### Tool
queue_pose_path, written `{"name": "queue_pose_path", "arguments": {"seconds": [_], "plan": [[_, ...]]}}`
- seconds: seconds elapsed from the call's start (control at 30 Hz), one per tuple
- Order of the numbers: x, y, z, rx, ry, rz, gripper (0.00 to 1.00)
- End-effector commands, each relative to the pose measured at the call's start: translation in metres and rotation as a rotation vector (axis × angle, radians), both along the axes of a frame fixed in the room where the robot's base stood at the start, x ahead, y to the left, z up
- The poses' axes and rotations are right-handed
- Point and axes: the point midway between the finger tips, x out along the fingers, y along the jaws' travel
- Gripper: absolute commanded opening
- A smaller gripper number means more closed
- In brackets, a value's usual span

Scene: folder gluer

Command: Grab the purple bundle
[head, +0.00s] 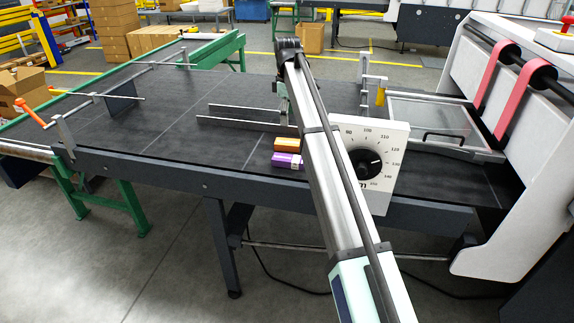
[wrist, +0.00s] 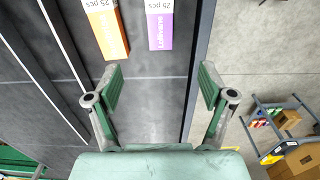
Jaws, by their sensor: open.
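The purple bundle (head: 287,160) lies on the dark table near its front edge, just in front of an orange bundle (head: 287,144). In the wrist view the purple bundle (wrist: 160,28) has a white end marked "25 pcs" and lies ahead of my gripper (wrist: 161,80), roughly between the lines of its two fingers. The orange bundle (wrist: 107,30) lies to its left, with a narrow gap between them. My gripper is open and empty, apart from both bundles. In the head view my arm hides part of the table, and the fingers are hard to make out there.
Two parallel metal rails (head: 245,115) stand on the table left of my arm. A white dial panel (head: 371,160) stands to the right of the bundles. The table's front edge (wrist: 200,70) runs close beside the purple bundle. The table's left part is mostly clear.

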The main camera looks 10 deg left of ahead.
Motion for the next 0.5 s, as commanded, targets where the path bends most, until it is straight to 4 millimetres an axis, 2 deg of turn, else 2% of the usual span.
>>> {"name": "queue_pose_path", "arguments": {"seconds": [0.5], "plan": [[-0.002, -0.001, -0.092, 0.000, 0.002, -0.001, 0.81]]}}
